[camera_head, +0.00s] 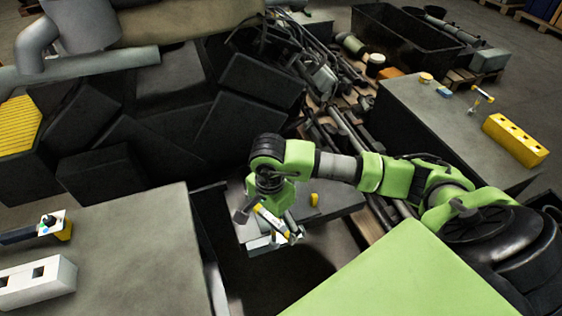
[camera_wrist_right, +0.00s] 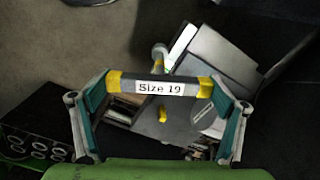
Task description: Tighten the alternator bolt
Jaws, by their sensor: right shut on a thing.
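My right gripper (camera_head: 275,226) is shut on a tool with a grey handle, yellow bands and a "Size 19" label (camera_wrist_right: 160,88). In the head view the tool (camera_head: 271,219) hangs slanted in the jaws, above a grey cabinet (camera_head: 322,206). In the right wrist view the handle lies crosswise between the two fingers (camera_wrist_right: 160,108). I cannot make out the alternator or its bolt in either view. My left gripper is not in view.
A small yellow piece (camera_head: 314,199) sits on the cabinet. The right bench (camera_head: 430,120) bears a yellow block with holes (camera_head: 516,140). The left bench (camera_head: 130,250) bears a white block (camera_head: 36,283). Large dark angular blocks (camera_head: 155,130) and a cluttered pallet lie behind.

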